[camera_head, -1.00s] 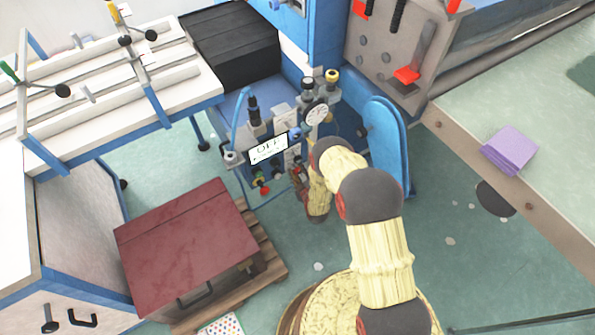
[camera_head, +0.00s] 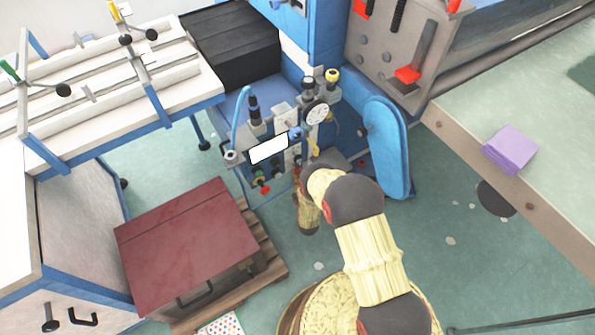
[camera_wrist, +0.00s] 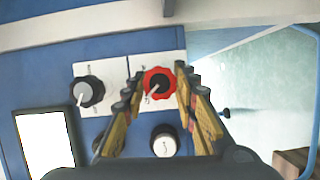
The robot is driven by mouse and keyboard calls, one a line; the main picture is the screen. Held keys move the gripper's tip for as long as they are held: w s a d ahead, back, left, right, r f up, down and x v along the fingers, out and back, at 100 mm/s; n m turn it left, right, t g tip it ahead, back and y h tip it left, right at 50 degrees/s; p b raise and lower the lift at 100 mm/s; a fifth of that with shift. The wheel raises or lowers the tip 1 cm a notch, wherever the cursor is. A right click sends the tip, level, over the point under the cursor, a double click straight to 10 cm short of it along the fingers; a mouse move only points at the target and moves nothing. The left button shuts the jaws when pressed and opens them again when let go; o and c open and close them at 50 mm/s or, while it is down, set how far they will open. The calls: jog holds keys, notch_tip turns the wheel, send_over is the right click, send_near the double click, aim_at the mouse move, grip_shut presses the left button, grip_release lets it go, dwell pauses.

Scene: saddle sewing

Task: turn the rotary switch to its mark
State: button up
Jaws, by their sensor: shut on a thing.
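The rotary switch (camera_wrist: 158,82) is a round red-rimmed knob with a dark centre and a pale pointer, on a white plate in the wrist view. Its pointer slants down to the left. My gripper (camera_wrist: 158,77) has one yellow-padded finger at each side of it and is shut on it. The fingertips cover parts of the plate and its lettering, so I cannot make out the mark. In the head view my arm hides the switch and most of the gripper at the blue machine's panel.
A black knob (camera_wrist: 88,92) is left of the switch, and a white-faced round part (camera_wrist: 163,142) is just below it. A blank white display (camera_wrist: 45,140) is at lower left. In the head view a dial gauge (camera_head: 317,113) and a blue guard (camera_head: 388,150) are close to my arm.

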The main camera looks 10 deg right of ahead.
jog(key=shift+n, duration=0.5)
jog(key=o, duration=1.2)
jog(key=shift+s, duration=0.1)
jog(key=s, duration=0.8)
jog(key=s+a, duration=0.1)
jog(key=s, duration=0.2)
jog(key=shift+s+f, duration=0.1)
jog(key=shift+s, duration=0.3)
